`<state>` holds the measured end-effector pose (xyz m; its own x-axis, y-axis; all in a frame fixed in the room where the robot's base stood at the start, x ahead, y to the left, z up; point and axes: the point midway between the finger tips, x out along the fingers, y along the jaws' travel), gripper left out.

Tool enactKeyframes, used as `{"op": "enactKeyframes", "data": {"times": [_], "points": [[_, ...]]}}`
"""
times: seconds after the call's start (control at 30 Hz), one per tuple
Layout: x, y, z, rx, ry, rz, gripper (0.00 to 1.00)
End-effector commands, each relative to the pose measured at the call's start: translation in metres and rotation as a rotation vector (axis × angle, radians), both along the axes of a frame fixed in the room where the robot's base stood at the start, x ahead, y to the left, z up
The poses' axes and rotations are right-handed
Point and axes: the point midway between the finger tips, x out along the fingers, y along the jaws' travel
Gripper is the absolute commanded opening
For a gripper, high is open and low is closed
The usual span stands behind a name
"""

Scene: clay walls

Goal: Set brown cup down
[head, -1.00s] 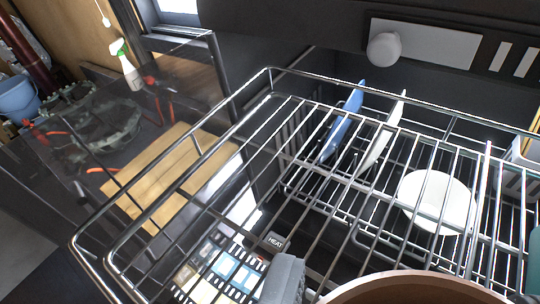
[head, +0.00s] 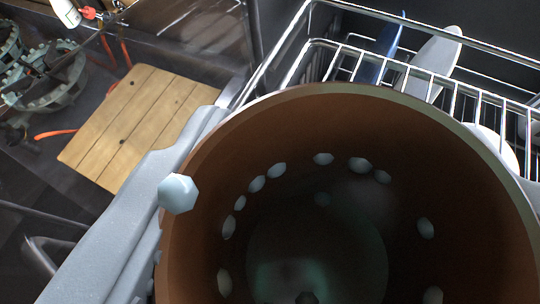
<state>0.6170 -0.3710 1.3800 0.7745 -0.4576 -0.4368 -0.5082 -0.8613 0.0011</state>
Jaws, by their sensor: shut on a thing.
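The brown cup (head: 330,110) fills the middle and right of the head view, very close, with its open mouth facing me. I see its dark inside with several pale spots on the wall. My gripper (head: 172,170) shows as one grey finger along the left side of the cup, touching its rim, and it is shut on the cup. The other finger is hidden or out of view. The cup's underside and what lies beneath it are hidden.
A wire dish rack (head: 300,48) stands behind the cup, holding a blue plate (head: 385,48), a white plate (head: 437,62) and a white dish (head: 497,146). A bare wooden board (head: 140,125) lies to the left. A white bottle (head: 65,12) is at the upper left.

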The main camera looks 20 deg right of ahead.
Motion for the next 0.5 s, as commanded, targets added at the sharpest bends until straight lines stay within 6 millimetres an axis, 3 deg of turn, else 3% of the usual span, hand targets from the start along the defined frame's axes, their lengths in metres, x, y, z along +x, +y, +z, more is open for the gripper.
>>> {"op": "enactKeyframes", "data": {"times": [0.33,0.5], "points": [[0.004,0.002,-0.033,0.003,0.0,0.001,0.35],[0.004,0.002,-0.035,0.001,-0.001,0.0,0.35]]}}
